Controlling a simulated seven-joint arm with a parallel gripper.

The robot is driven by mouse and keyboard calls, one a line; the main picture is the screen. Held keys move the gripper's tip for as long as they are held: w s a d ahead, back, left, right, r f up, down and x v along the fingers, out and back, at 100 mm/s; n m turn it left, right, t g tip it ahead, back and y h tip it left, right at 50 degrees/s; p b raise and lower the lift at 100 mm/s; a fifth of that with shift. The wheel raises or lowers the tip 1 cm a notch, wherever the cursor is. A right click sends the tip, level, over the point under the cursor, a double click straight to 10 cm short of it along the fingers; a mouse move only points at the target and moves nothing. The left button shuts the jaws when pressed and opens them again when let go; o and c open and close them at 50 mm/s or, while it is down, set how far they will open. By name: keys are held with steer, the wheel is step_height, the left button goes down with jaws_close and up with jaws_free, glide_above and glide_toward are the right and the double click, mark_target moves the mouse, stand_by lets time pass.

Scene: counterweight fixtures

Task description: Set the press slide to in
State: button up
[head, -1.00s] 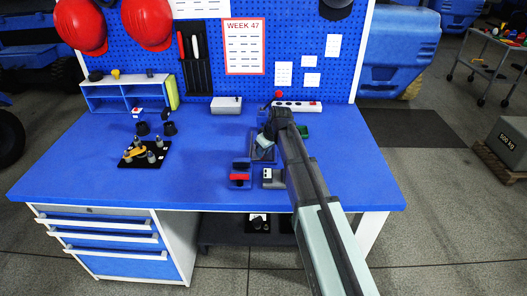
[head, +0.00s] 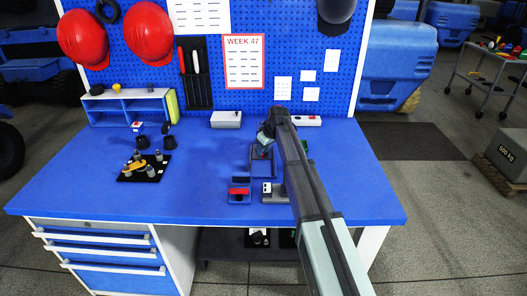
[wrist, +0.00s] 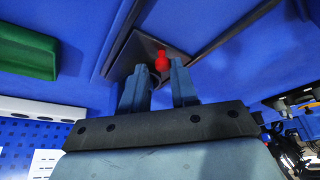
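The press slide is a dark fixture (head: 258,167) with a raised edge, on the blue bench just below my gripper in the head view. Its red knob (wrist: 161,62) shows in the wrist view on a dark plate, between and beyond my fingertips. My gripper (wrist: 160,70) is open, with its two blue-grey fingers apart. I cannot tell whether either finger touches the knob. In the head view my gripper (head: 265,140) is small and partly covered by my arm. How far in the slide sits is not clear.
A red-handled fixture (head: 240,191) and a grey block with dark dots (head: 269,190) stand nearer the front edge. A green part (wrist: 27,52) and a white strip (wrist: 40,108) lie close by. A black plate with pegs (head: 145,167) is at left. The bench between is clear.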

steer(key=shift+o, duration=1.3)
steer(key=shift+s, duration=0.1)
steer(key=v, duration=1.3)
steer(key=shift+r, duration=0.4)
steer(key=shift+d, duration=0.25)
